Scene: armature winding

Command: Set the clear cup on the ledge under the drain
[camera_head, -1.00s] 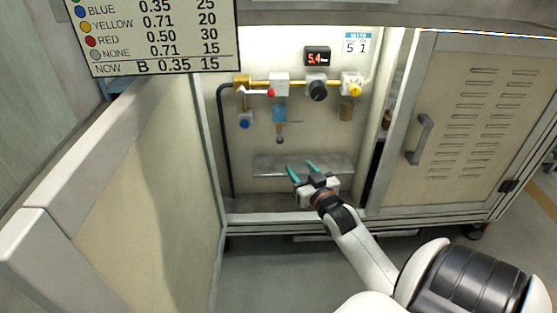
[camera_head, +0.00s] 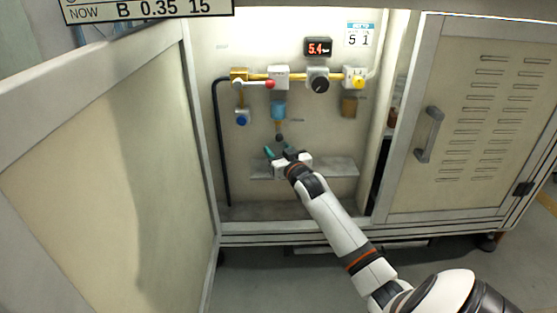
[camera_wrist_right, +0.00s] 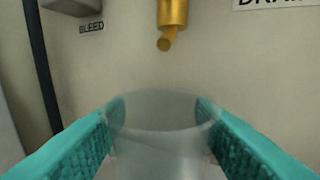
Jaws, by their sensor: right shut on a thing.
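The clear cup (camera_wrist_right: 160,135) is between the teal fingers of my right gripper (camera_wrist_right: 160,130) in the right wrist view, with a finger against each side. It looks upright. In the head view my right gripper (camera_head: 279,151) is over the metal ledge (camera_head: 335,167), and the cup is too small to make out there. The brass drain outlet (camera_wrist_right: 171,20) is above and beyond the cup in the wrist view. In the head view the drain (camera_head: 279,136) hangs below the blue-bowled filter (camera_head: 279,110), just above my fingertips. My left gripper is not in view.
The open cabinet holds a brass pipe with a red-tipped lever (camera_head: 268,84), a black knob (camera_head: 318,83) and a yellow gauge (camera_head: 356,79). A blue bleed knob (camera_head: 242,118) is at the left. The open door (camera_head: 100,150) bounds the left side. The ledge's right part is bare.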

